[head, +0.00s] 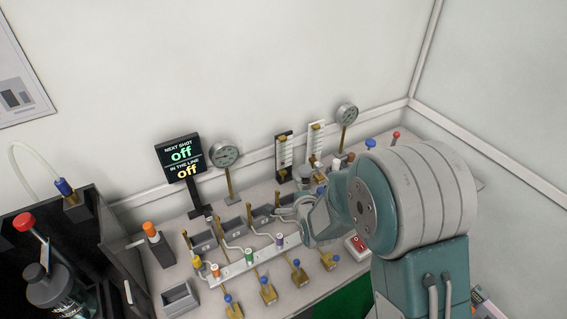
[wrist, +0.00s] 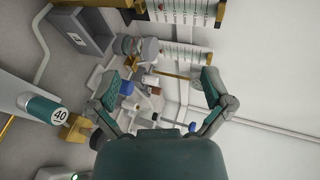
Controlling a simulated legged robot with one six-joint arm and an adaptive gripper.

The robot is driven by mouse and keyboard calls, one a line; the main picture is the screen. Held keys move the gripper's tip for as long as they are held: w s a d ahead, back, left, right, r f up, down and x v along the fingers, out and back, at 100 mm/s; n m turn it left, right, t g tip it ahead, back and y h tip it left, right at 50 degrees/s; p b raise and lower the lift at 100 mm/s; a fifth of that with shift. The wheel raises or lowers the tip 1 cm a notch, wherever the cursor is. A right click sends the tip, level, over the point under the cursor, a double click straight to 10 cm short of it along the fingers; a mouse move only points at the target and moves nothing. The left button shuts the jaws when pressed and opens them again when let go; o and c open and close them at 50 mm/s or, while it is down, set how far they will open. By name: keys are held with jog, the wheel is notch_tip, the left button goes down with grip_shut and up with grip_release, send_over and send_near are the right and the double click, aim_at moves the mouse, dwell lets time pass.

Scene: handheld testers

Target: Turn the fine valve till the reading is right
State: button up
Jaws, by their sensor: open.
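My gripper (head: 288,212) is open over the bench in the head view. Its two fingers are spread with nothing between them in the wrist view (wrist: 157,85). Beyond the fingers are a small blue knob (wrist: 127,88) and a grey round part (wrist: 140,48). Which knob is the fine valve I cannot tell. My arm hides part of the bench.
Blue-topped brass valves (head: 267,290) line the bench front beside a white rail (head: 222,270). Dial gauges stand at the left (head: 224,154) and right (head: 347,114). A cylinder marked 40 (wrist: 45,112) is close to the left finger. A dark cabinet (head: 110,240) stands left.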

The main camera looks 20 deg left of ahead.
jog(key=s+d+r+n+g+h, duration=0.1)
jog(key=s+d+r+n+h, duration=0.15)
jog(key=d+r, duration=0.65)
jog(key=s+d+r+n+g+h, duration=0.1)
jog(key=s+d+r+n+h, duration=0.15)
jog(key=d+r, duration=0.55)
jog(key=s+d+r+n+g+h, duration=0.1)
jog(key=s+d+n+g, duration=0.1)
jog(key=s+d, duration=0.5)
jog(key=s+d+r+n+g+h, duration=0.1)
jog(key=s+d+n, duration=0.3)
jog(key=s+d, duration=0.4)
jog(key=s+r+g, duration=0.1)
jog(key=s, duration=0.5)
jog(key=shift+s+n, duration=0.3)
jog(key=shift+s, duration=0.05)
